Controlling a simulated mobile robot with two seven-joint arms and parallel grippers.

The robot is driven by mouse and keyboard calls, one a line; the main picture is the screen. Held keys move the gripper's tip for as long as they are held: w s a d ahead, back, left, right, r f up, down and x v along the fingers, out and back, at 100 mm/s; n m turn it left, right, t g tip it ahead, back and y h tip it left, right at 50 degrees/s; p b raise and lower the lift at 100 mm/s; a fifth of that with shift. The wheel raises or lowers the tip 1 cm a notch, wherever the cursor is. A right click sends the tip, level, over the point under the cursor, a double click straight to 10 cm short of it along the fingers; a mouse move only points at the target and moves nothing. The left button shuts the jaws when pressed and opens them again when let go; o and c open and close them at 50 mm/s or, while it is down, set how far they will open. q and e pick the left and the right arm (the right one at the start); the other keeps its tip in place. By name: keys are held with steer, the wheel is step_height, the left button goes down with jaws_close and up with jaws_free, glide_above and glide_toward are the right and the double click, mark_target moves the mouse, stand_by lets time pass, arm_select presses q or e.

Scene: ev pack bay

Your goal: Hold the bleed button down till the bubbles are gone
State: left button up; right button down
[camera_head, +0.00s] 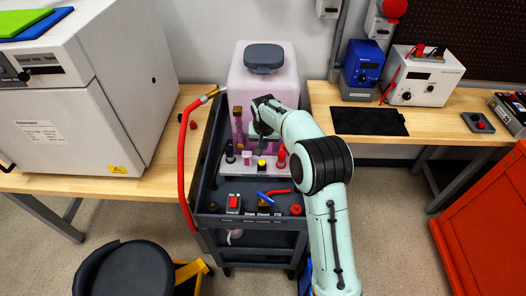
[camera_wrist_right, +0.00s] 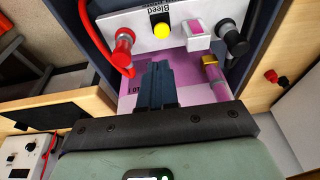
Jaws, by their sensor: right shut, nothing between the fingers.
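The yellow bleed button (camera_head: 262,164) sits on a white panel (camera_head: 236,169) on the cart. In the right wrist view the yellow button (camera_wrist_right: 162,30) shows beside the word "Bleed". My right gripper (camera_head: 261,136) is over the cart, in front of the pink tank (camera_head: 246,84). In the wrist view its dark fingers (camera_wrist_right: 158,66) are shut and empty, pointing toward the button with a visible gap in the picture. An upright sight tube (camera_head: 238,128) with a pinkish fill stands left of the gripper; bubbles are too small to tell. My left gripper is not in view.
Red connectors (camera_wrist_right: 124,40) and black connectors (camera_wrist_right: 235,42) flank the button. A red hose (camera_head: 183,160) hangs along the cart's left side. Workbenches stand on both sides.

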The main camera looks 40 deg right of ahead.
steer(key=shift+w+v, duration=0.2)
steer(key=shift+v, duration=0.9)
steer(key=shift+a, duration=0.1)
stand_by(0.6)
